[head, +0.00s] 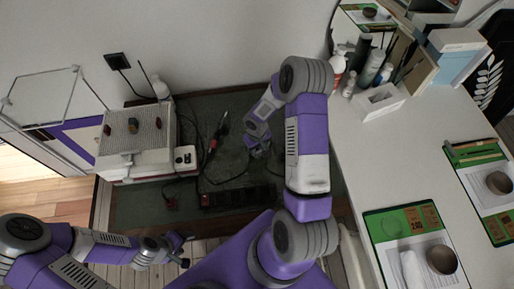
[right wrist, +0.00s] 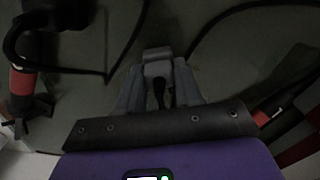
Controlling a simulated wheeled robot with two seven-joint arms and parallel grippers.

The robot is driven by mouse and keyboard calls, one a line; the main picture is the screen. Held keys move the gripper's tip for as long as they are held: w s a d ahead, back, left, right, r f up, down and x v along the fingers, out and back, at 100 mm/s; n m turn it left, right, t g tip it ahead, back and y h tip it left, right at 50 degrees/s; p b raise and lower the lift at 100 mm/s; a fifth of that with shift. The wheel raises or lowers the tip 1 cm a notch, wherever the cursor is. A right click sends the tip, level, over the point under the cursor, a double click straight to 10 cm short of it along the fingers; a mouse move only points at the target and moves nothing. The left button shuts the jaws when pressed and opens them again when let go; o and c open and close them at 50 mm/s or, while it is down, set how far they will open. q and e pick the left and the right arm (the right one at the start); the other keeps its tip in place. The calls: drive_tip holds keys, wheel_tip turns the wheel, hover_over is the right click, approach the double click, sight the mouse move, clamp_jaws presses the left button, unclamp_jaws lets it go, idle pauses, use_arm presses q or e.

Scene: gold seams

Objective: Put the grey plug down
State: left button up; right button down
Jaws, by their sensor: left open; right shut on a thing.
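In the right wrist view the grey plug (right wrist: 157,67) is between the two grey fingers of my right gripper (right wrist: 158,88), with a dark cable or shaft below it. The gripper is shut on it. In the head view my right gripper (head: 259,150) is low over the dark green mat (head: 235,110); the plug is too small and dark there to make out. I cannot tell whether the plug touches the mat. My left gripper (head: 180,249) is open and empty near the lower left, in front of the mat.
A black power strip (head: 238,197) lies along the mat's front. A red-and-black tool (head: 217,132) and loose cables lie left of my right gripper. A perforated box (head: 135,140) stands at the left. A white table (head: 400,150) with boards and bowls is at the right.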

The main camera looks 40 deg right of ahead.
drive_tip(key=c, duration=0.7)
unclamp_jaws()
drive_tip(key=shift+c, duration=0.2)
drive_tip(key=shift+r, duration=0.15)
drive_tip(key=shift+r+p, duration=0.25)
drive_tip(key=shift+p, duration=0.2)
wheel_tip(320, 180, up, 12)
drive_tip(key=p, duration=0.2)
drive_tip(key=shift+r, duration=0.25)
drive_tip(key=shift+f, duration=0.15)
